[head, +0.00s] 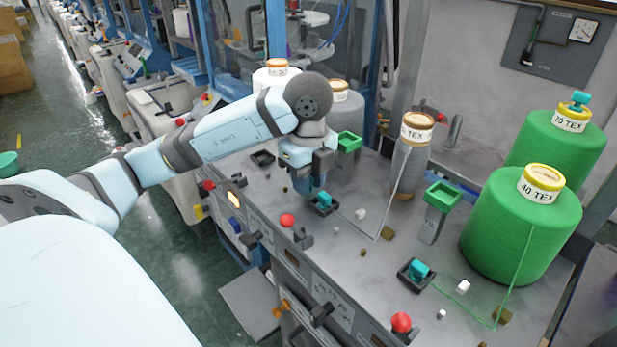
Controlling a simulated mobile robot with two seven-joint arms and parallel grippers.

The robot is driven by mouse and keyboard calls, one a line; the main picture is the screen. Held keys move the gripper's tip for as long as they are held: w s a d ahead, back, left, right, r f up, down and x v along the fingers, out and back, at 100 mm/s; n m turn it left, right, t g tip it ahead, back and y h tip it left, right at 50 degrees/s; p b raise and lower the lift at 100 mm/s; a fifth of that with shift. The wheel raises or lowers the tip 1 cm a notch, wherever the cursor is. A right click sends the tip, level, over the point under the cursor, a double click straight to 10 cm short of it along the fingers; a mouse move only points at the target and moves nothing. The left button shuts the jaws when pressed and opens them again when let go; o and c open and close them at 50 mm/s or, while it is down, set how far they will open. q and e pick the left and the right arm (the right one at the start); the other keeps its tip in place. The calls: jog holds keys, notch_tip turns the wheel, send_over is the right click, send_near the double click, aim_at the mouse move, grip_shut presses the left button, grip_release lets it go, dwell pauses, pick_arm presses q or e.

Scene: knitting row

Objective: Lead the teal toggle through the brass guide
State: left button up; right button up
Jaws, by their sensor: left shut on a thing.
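My left gripper (318,182) points down over the machine top and is shut on a teal toggle (324,199). The toggle is at a small black holder (334,208); I cannot tell whether it is lifted clear. A grey thread runs from the toggle to the right, then up to a grey cone (408,168). A brass-coloured block (387,233), possibly the brass guide, sits near the thread's low bend; its opening is too small to make out. A second teal toggle (418,269) sits in another black holder, and a third teal piece (580,99) tops the far green cone.
Green cones (520,235) (555,145) stand at the right, one with a green thread to another brass-coloured block (502,315). Green-topped posts (443,197) (349,142) rise from the top. Red knobs (287,221) (401,322) line the front edge. Small white pieces lie about.

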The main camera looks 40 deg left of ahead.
pick_arm(q)
jog(key=shift+f, duration=0.35)
jog(key=shift+w+a+r+b, duration=0.15)
jog(key=shift+a+b, duration=0.45)
jog(key=shift+a, duration=0.85)
jog(key=shift+w+a+f+b, duration=0.1)
jog(key=shift+a+b, duration=0.5)
jog(key=shift+a, duration=0.8)
